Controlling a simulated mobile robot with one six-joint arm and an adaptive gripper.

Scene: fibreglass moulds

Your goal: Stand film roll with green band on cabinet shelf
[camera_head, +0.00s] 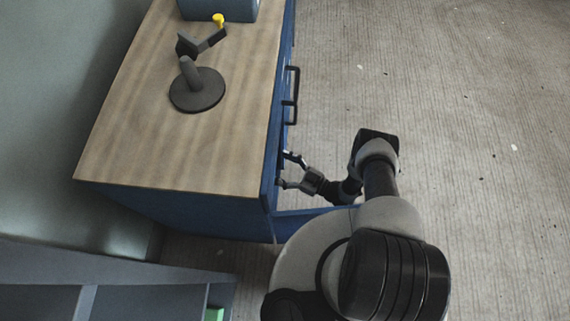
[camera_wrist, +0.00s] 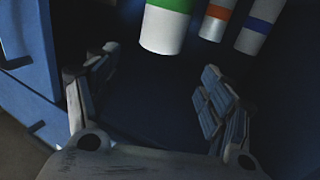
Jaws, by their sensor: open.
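The film roll with the green band (camera_wrist: 164,26) is a white cylinder at the top of the wrist view, cut off by the frame edge. In the head view my gripper (camera_head: 289,171) is at the front of the blue cabinet (camera_head: 200,209), low beside the worktop edge. The rolls are hidden from the head view. I cannot tell which cabinet shelf they are on.
Rolls with an orange band (camera_wrist: 217,19) and a blue band (camera_wrist: 255,27) are right of the green one. A blue panel (camera_head: 297,212) sticks out below my gripper. Grey shelving (camera_head: 55,268) stands at lower left. The floor (camera_head: 470,120) at right is clear.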

